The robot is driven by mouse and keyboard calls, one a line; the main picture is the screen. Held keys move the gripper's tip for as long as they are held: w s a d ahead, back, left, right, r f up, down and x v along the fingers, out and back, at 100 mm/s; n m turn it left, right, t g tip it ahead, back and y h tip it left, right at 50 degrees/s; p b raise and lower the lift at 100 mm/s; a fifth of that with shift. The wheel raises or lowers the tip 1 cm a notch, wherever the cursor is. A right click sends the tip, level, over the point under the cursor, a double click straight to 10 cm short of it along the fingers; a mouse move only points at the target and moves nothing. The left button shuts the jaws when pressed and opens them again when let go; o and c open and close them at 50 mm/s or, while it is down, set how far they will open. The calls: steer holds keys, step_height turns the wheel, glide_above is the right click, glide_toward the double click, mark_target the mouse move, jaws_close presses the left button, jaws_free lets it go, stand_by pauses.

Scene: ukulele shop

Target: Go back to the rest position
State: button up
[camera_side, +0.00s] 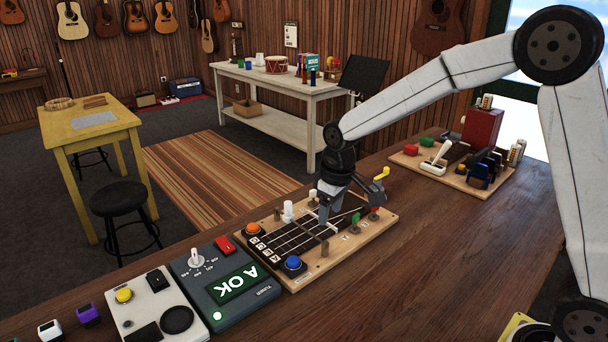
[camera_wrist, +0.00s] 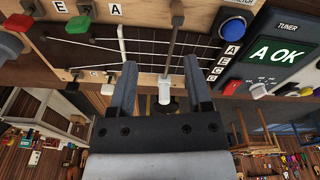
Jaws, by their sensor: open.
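My gripper (camera_side: 328,222) is low over the wooden string board (camera_side: 375,232) on the bench. In the wrist view my gripper (camera_wrist: 160,72) has its two fingers apart, with the strings and a white peg (camera_wrist: 165,88) showing in the gap. I cannot tell whether the fingertips touch the board. The board carries a dark fretboard with light strings, an orange button (camera_side: 253,228), a blue button (camera_side: 293,263), and green (camera_side: 355,220) and red (camera_side: 374,214) pegs. The white peg also stands at the board's far side in the side view (camera_side: 288,210).
A grey tuner box (camera_side: 262,296) reading "A OK" stands left of the board, beside a white pedal box (camera_side: 155,305). Another board (camera_side: 410,160) with a red box (camera_side: 482,128) and several small items lies at the right. Bare bench (camera_side: 430,245) lies in front.

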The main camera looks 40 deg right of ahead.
steer(key=s+f+m, duration=0.1)
steer(key=s, duration=0.4)
steer(key=s+f, duration=0.2)
steer(key=s, duration=0.4)
steer(key=s+d+f+m+t, duration=0.1)
steer(key=s+f, duration=0.1)
steer(key=s, duration=0.3)
steer(key=shift+s+m, duration=0.3)
steer(key=shift+s, duration=0.1)
